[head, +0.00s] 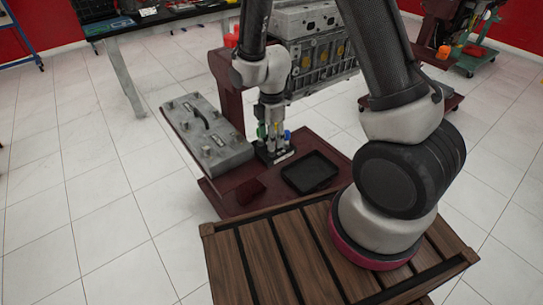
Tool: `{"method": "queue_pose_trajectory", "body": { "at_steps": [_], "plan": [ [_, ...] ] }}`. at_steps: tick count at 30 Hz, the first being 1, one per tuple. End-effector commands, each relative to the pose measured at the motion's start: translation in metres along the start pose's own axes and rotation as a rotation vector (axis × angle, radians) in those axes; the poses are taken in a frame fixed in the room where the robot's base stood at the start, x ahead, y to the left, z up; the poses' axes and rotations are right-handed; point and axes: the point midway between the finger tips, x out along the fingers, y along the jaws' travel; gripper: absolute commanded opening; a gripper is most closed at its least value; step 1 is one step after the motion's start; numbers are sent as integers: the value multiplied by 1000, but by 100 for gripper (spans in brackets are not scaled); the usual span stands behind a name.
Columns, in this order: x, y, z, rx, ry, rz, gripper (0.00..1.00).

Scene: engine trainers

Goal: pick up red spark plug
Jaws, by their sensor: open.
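My gripper (271,132) points down over a small black holder (273,156) on the dark red base of the engine trainer. The fingers are narrow in this view, and I see them as open. A green piece (261,132) shows just left of the fingers and a blue piece (287,135) just right of them, both at the holder. No red spark plug can be made out. The fingers and the small scale hide much of what stands in the holder.
A grey case with a handle (207,137) lies left of the holder. An empty-looking black tray (310,172) lies to its right. The grey engine block (318,62) stands close behind. A wooden slatted surface (255,255) is in front. White floor is clear at left.

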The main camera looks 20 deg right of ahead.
Motion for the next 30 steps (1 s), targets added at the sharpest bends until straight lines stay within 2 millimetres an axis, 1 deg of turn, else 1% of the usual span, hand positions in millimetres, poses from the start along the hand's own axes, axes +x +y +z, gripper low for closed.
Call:
{"method": "queue_pose_trajectory", "body": {
  "at_steps": [1, 3, 6, 13, 14, 15, 17, 18, 21, 30],
  "plan": [
    [9, -2, 0, 0, -1, -5, 47],
    [19, -2, 0, 0, -1, -4, 47],
    [27, -1, 0, 1, -1, -2, 47],
    [29, -1, 0, 1, 0, -1, 47],
    [29, -1, 0, 1, 0, -1, 43],
    [29, -1, 0, 1, 0, -1, 36],
    [29, -1, 0, 1, 0, -1, 25],
    [29, -1, 0, 1, 0, -1, 18],
    [29, -1, 0, 1, 0, -1, 0],
    [28, -1, 0, 1, 0, -1, 0]
  ]
}}
